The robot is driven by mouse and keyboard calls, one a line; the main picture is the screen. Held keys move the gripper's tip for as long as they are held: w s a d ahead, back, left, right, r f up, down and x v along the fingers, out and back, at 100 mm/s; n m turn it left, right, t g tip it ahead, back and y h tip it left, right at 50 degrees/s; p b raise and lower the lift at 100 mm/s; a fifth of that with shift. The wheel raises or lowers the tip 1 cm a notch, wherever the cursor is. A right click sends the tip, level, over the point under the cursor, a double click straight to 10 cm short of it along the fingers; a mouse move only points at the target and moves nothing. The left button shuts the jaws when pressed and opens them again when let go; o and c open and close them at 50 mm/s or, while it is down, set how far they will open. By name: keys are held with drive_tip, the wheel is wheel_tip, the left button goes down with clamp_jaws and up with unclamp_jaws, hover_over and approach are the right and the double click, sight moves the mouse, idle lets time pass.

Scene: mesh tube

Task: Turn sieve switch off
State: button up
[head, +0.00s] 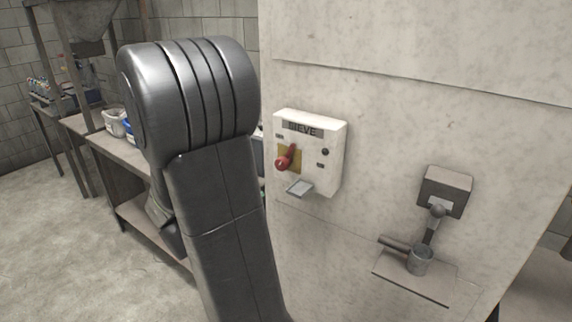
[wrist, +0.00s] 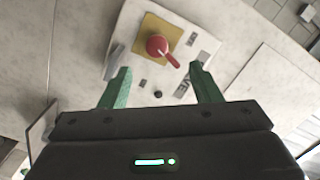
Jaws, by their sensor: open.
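The sieve switch box (head: 333,160) is a white panel labelled SIEVE, fixed to a pale wall. Its red switch handle (head: 286,159) sits on a yellow square plate at the box's left side. In the wrist view, the red handle (wrist: 158,47) shows on the yellow plate (wrist: 183,36), its lever pointing down and right. My gripper (wrist: 162,80) has green fingers spread apart, with nothing between them. The fingertips point toward the box, and the red handle lies beyond them, apart from both. In the head view my gripper is hidden behind my arm.
A grey metal flap (head: 300,187) juts from the box's lower edge. A workbench with buckets (head: 116,122) stands at the back left.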

sight(279, 166)
drive_tip(key=shift+m+h, duration=0.6)
drive_tip(key=p+x, duration=0.1)
drive_tip(key=x, duration=0.3)
drive_tip(key=p+x, duration=0.1)
drive_tip(key=x, duration=0.4)
drive_tip(key=p+x, duration=0.1)
drive_tip(key=x, duration=0.3)
drive_tip(key=shift+d+f, duration=0.3)
drive_tip(key=shift+f, duration=0.05)
drive_tip(key=c, duration=1)
